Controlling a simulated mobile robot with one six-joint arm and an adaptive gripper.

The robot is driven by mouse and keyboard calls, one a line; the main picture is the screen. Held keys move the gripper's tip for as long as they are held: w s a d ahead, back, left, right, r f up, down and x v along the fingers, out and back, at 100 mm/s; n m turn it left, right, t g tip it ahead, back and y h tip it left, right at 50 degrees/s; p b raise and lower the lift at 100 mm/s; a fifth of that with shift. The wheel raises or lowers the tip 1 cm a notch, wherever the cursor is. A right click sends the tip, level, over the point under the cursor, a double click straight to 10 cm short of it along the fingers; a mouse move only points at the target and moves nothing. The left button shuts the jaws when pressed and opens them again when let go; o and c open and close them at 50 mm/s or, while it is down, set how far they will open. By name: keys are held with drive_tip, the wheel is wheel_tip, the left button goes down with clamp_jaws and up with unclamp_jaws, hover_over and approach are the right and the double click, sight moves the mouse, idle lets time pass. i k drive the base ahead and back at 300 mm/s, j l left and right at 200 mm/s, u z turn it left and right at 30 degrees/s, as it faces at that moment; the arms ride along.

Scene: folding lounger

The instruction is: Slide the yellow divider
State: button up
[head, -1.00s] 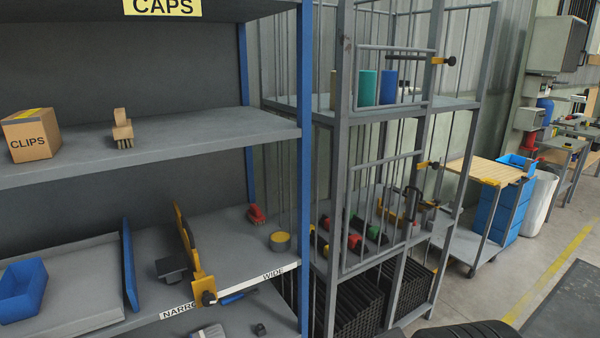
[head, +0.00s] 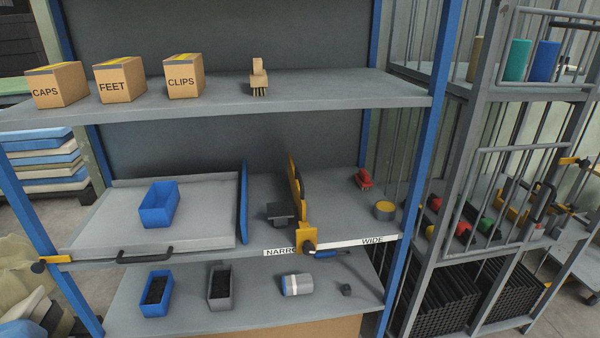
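The yellow divider (head: 296,195) stands upright on the middle shelf of the grey rack, right of centre in the head view. It has a yellow bracket with a dark knob (head: 308,246) at the shelf's front edge. The knob is close to the seam between the label reading NARROW (head: 280,251), partly covered, and the label reading WIDE (head: 372,240). A dark block (head: 280,213) sits just left of the divider, and a blue upright panel (head: 243,205) stands further left. My gripper is not in view.
A grey tray (head: 105,225) with a black handle and a blue bin (head: 159,204) fills the left of the middle shelf. Right of the divider are a red brush (head: 363,179) and a yellow-topped tin (head: 384,210). Boxes stand above, bins below. A barred cage (head: 470,110) adjoins on the right.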

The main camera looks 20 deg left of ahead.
sight(305, 231)
drive_tip(key=i+l+u, duration=0.4)
drive_tip(key=l, duration=0.2)
drive_tip(key=i+l+u, duration=0.2)
drive_tip(key=l, duration=0.2)
